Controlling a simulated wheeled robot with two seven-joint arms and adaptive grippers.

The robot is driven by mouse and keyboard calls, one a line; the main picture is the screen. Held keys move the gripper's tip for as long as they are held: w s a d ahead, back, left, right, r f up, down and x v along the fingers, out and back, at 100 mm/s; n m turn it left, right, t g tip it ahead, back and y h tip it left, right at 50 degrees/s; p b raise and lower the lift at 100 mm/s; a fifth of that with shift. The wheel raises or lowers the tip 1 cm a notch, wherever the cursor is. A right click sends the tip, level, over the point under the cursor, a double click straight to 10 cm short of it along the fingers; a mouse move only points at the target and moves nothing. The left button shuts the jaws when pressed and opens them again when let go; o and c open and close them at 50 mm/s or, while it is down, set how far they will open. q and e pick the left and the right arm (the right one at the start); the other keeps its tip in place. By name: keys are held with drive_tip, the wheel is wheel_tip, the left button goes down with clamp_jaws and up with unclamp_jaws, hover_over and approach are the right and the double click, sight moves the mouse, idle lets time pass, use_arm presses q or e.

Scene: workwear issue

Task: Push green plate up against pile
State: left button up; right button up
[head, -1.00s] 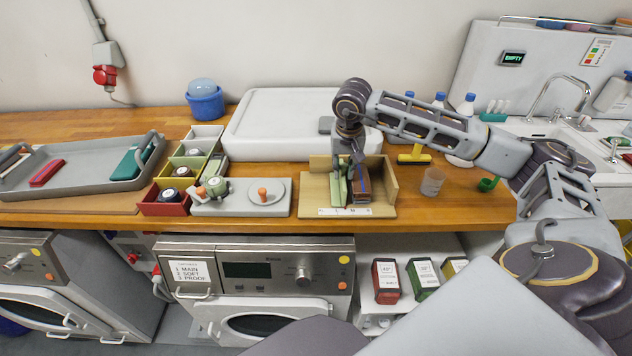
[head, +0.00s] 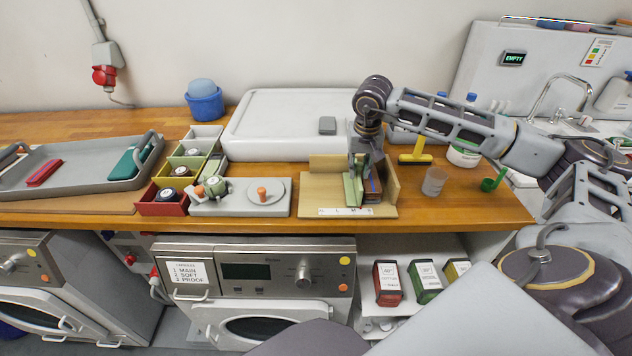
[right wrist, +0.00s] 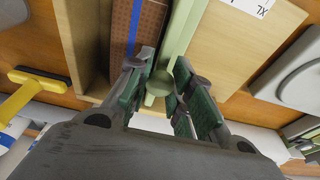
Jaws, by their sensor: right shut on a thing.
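The green plate (head: 351,190) stands upright on edge on the wooden board of an open-sided stand (head: 322,190). The pile (head: 374,186), brown with a blue stripe, stands just right of it, near the stand's right wall. In the right wrist view the green plate (right wrist: 184,38) and the pile (right wrist: 124,28) lie side by side with hardly any gap; I cannot tell if they touch all along. My right gripper (head: 364,160) comes down from above. Its fingers (right wrist: 158,92) are shut on the plate's round green knob. My left gripper is out of view.
A sizing label strip (head: 345,211) runs along the stand's front edge. Left of it is a grey plate with an orange knob (head: 262,194). The stand's left board is bare.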

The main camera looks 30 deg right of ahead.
drive_tip(key=shift+s+d+b, duration=0.3)
drive_tip(key=shift+s+d, duration=0.1)
drive_tip(key=shift+d, duration=0.25)
drive_tip(key=shift+s+d+b, duration=0.3)
drive_tip(key=shift+s+d, duration=0.05)
drive_tip(key=shift+d, duration=0.25)
drive_tip(key=o, duration=0.6)
drive_tip(key=shift+o, duration=0.2)
drive_tip(key=shift+a, duration=0.1)
wheel_tip(320, 180, up, 8)
drive_tip(key=p, duration=0.5)
drive_tip(key=shift+p, duration=0.35)
